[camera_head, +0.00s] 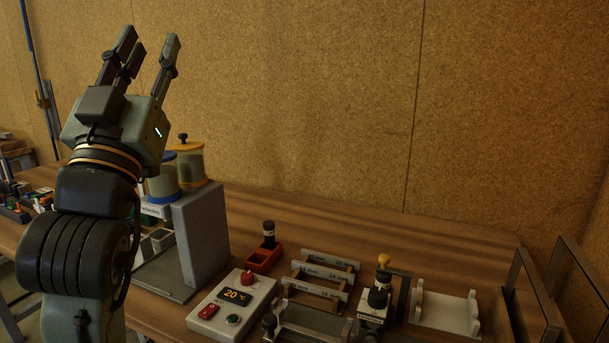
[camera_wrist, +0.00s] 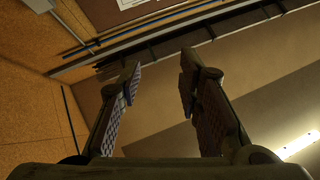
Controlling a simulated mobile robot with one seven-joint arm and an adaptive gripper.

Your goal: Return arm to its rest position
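My gripper (camera_head: 146,52) is raised at the left of the head view, its fingers pointing up, well above the wooden table (camera_head: 450,238). In the wrist view my gripper (camera_wrist: 158,85) shows two fingers apart with nothing between them, so it is open and empty. Behind the fingers the wrist view shows the wall and ceiling. My arm stands upright at the left and hides part of the table and a grey stand (camera_head: 203,235).
Jars with blue and yellow lids (camera_head: 189,163) stand close behind my arm. A control box (camera_head: 232,303) reading 20 °C, a red bin (camera_head: 263,259), marked racks (camera_head: 320,273) and a yellow-knobbed device (camera_head: 378,295) stand on the table. Dark frames (camera_head: 532,295) stand at right. Space above the table's right side is clear.

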